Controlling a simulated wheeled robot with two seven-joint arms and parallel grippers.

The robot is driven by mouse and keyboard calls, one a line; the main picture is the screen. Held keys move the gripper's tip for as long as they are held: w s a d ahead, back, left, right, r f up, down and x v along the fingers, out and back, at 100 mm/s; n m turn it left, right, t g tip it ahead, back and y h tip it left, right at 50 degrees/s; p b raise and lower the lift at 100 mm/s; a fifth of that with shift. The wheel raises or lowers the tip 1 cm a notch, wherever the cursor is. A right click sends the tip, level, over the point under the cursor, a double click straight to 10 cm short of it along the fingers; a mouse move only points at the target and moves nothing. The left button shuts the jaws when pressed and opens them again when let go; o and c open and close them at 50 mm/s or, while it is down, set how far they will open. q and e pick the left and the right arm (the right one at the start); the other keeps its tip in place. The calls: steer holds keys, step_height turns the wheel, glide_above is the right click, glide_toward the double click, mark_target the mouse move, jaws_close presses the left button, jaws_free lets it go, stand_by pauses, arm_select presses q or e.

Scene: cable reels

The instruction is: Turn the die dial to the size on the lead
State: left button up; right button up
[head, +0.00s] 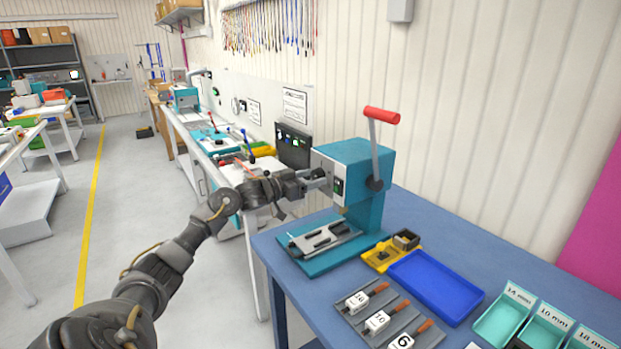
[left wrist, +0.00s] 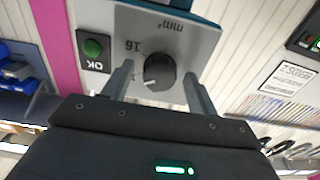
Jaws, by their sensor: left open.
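The teal crimping press (head: 352,160) with a red-handled lever stands on the blue bench. My left gripper (head: 322,180) is at its grey front plate. In the left wrist view the black round die dial (left wrist: 161,71) sits between the fingertips of my open left gripper (left wrist: 158,76), with a gap to each finger visible. The dial's white pointer line points to the picture's lower left. A "16" and "mm²" are readable on the plate; another number is partly hidden by a finger. Several leads with white number tags (head: 377,321) lie at the bench front. My right gripper is out of view.
A green OK button (left wrist: 93,47) is beside the dial. On the bench are an empty blue tray (head: 436,284), a yellow holder (head: 392,253) and teal bins (head: 505,316) labelled in mm. A grey fixture (head: 325,238) is on the press base.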

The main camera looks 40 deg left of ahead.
arm_select(q)
steer(key=c, duration=1)
steer(key=shift+m, duration=0.3)
steer(key=m+b, duration=0.3)
steer(key=m, duration=0.1)
steer(key=shift+f+m, duration=0.15)
steer(key=shift+m, duration=0.15)
steer(key=m+b, duration=0.2)
steer(key=m, duration=0.2)
steer(key=shift+a, duration=0.1)
steer(key=shift+m+b, duration=0.8)
steer(key=shift+m, duration=0.5)
steer(key=o, duration=1)
steer(key=shift+r, duration=0.2)
